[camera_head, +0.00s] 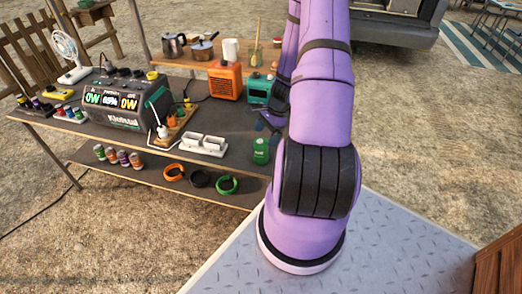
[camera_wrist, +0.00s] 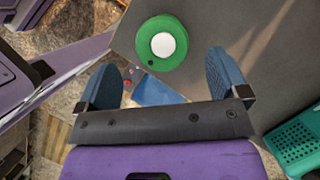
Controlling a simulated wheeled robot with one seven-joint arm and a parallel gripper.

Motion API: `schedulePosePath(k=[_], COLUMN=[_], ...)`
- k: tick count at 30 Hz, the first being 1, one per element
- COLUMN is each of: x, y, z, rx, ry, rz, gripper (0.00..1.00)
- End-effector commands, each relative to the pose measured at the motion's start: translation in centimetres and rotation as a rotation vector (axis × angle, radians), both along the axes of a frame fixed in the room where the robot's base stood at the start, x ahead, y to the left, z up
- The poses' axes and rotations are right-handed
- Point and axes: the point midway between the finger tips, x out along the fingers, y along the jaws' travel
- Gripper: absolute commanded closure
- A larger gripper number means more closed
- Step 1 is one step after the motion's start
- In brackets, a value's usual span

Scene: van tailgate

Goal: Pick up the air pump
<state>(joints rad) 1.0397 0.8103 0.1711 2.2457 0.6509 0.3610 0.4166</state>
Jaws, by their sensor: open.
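No label names the air pump. A small green cylinder (camera_head: 261,150) stands upright near the table's front right edge. In the wrist view it is a green round body (camera_wrist: 148,63) with a white disc on top, seen from above. My gripper (camera_wrist: 163,65) is open and empty, with one blue finger on either side of its lower part in that view. I cannot tell the height gap between fingers and cylinder. In the head view my purple arm hides most of the gripper. A teal vented box (camera_head: 258,88) stands farther back; its grille shows in the wrist view (camera_wrist: 296,140).
The dark table (camera_head: 225,125) holds a power station (camera_head: 125,98), a white socket block (camera_head: 202,144) left of the cylinder, and an orange box (camera_head: 225,80) behind. A lower shelf (camera_head: 150,177) carries coloured rolls and small cans. Bare table surrounds the cylinder's far side.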

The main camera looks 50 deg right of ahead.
Motion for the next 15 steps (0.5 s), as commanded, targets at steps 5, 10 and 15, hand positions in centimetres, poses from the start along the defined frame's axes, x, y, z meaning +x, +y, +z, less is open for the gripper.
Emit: schedulePosePath(k=[5,10,15], x=[0.2,0.5,1.0], y=[0.5,0.9,1.8], z=[-1.1,-2.2,-4.3], rx=[0.001,0.001,0.003], ry=[-0.001,0.000,0.000], rz=[0.002,0.002,0.002], gripper=[0.07,0.07,0.07])
